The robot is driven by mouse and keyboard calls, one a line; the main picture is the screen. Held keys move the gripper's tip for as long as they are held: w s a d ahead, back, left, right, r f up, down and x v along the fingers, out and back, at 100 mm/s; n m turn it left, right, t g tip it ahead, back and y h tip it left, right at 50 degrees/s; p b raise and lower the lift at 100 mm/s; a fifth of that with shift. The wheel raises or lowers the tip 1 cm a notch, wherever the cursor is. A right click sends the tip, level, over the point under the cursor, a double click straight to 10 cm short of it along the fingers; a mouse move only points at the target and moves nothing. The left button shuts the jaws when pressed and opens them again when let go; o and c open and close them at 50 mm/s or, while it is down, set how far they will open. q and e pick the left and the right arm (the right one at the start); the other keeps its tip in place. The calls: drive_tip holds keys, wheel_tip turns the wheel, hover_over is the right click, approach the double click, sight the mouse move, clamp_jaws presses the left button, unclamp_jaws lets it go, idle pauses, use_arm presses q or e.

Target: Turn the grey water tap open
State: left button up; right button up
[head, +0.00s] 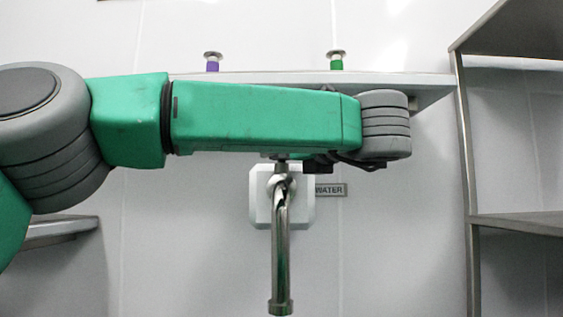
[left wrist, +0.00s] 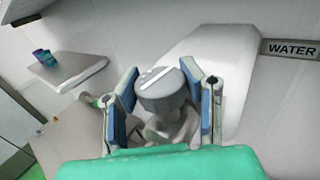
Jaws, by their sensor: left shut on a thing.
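The grey tap knob (left wrist: 161,88), round with a white line across its top, is in the middle of the left wrist view. My left gripper (left wrist: 165,96) has its blue-padded fingers on either side of the knob and is shut on it. In the head view the steel tap spout (head: 280,245) hangs down in front of a white wall plate (head: 261,212). My green left arm crosses above it and hides the knob and most of the gripper. My right gripper is in neither view.
A WATER label (head: 331,190) is on the wall beside the tap. A shelf (head: 432,92) with a purple and a green dispenser runs behind my arm. A metal rack (head: 466,190) stands at the right. A small ledge (head: 62,231) is at the left. Below the spout is clear.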

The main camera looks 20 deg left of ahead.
use_arm(q)
drive_tip(key=shift+d+n+g+y, duration=0.1)
drive_tip(key=shift+n+g+y, duration=0.85)
drive_tip(key=shift+g, duration=0.35)
drive_tip(key=o, duration=1.2)
drive_tip(key=shift+d, duration=0.2)
drive_tip(key=v, duration=0.7)
drive_tip(key=shift+w+d, duration=0.1)
drive_tip(key=shift+d, duration=0.3)
drive_tip(key=shift+a, duration=0.25)
drive_tip(key=shift+f, duration=0.1)
